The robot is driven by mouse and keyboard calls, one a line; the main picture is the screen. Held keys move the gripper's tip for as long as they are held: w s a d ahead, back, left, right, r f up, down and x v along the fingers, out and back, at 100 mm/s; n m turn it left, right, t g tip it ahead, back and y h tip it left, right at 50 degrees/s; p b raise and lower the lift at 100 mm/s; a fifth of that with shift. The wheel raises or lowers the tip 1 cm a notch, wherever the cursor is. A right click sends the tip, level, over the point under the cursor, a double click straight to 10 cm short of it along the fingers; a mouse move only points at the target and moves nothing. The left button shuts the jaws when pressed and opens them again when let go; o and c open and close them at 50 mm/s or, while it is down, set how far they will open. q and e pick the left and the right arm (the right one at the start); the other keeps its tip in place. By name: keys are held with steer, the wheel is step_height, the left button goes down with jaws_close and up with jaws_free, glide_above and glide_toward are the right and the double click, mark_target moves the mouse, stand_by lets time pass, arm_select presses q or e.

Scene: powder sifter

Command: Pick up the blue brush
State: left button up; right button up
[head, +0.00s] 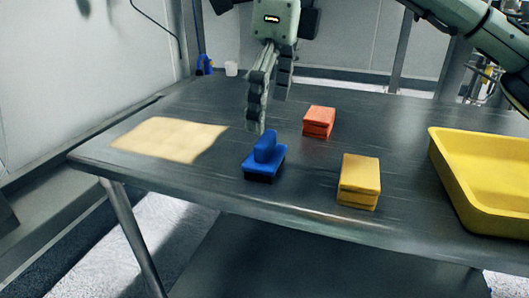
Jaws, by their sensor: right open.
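The blue brush (265,160) stands on the grey metal table near its front edge, left of the table's middle. It has a blue handle on top and dark bristles below. My right gripper (269,114) points down over the brush. Its fingers are apart, with nothing visible between them. The nearer fingertip is just above the handle and slightly left of it in the picture; I cannot tell whether it touches. My left gripper is not in view.
An orange-red block (319,122) lies behind and right of the brush. A yellow block (359,181) lies to the right near the front edge. A yellow tray (445,170) stands at the far right. A beige cloth (170,140) lies flat at the left.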

mark_target(264, 136)
step_height(264, 136, down, 3)
steer(key=shift+a+r, duration=0.15)
step_height(264, 136, down, 5)
steer(key=shift+a+r+p, duration=0.1)
steer(key=shift+a+p, duration=0.05)
steer(key=shift+p, duration=0.15)
steer(key=c, duration=1.3)
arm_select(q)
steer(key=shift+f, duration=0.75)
arm_select(e)
steer(key=shift+r, duration=0.1)
step_height(264, 136, up, 4)
steer(key=s+a+r, duration=0.1)
steer(key=a+r, duration=0.1)
steer(key=a, duration=0.1)
steer(key=s+a+r, duration=0.1)
steer(key=a+r, duration=0.1)
steer(key=a, duration=0.1)
steer(key=a+r, duration=0.2)
steer(key=a, duration=0.2)
steer(key=shift+s+a+r+b, duration=0.1)
steer(key=shift+s+b, duration=0.3)
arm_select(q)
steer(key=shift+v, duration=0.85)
arm_select(e)
steer(key=shift+s+a+r, duration=0.15)
steer(key=shift+a+r, duration=0.2)
steer(key=shift+a, duration=0.2)
